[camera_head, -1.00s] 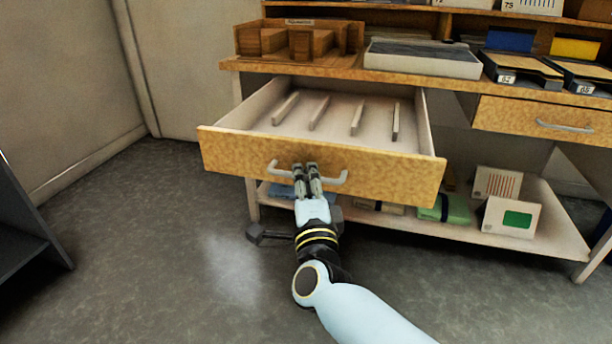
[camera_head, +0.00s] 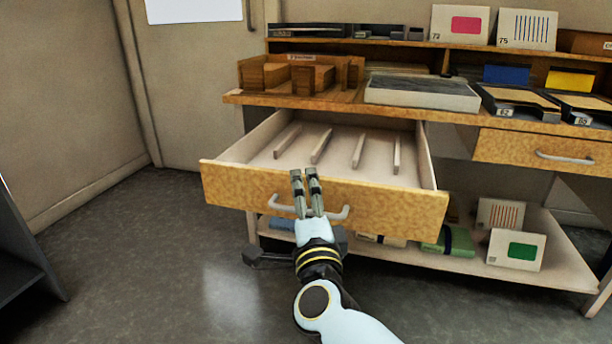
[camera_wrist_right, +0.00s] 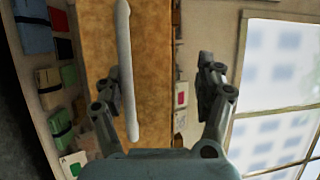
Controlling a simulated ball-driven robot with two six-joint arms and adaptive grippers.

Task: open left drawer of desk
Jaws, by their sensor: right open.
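The left drawer (camera_head: 225,186) of the desk (camera_head: 350,101) stands pulled well out, and its pale inside with several thin dividers shows. Its grey bar handle (camera_head: 340,213) is on the wooden front. My right gripper (camera_head: 305,178) is in front of the drawer face, with its fingertips up near the front's top edge, above the handle. In the right wrist view, the open fingers (camera_wrist_right: 155,88) face the wooden front, and the handle (camera_wrist_right: 125,65) runs close by the left-hand finger. I cannot tell whether they touch. My left gripper is not in view.
The right drawer (camera_head: 545,150) is shut. A wooden organiser (camera_head: 300,77) and black trays (camera_head: 515,100) stand on the desktop. A lower shelf (camera_head: 480,262) holds cards and bundles. A dark dumbbell-like object (camera_head: 265,258) is on the floor.

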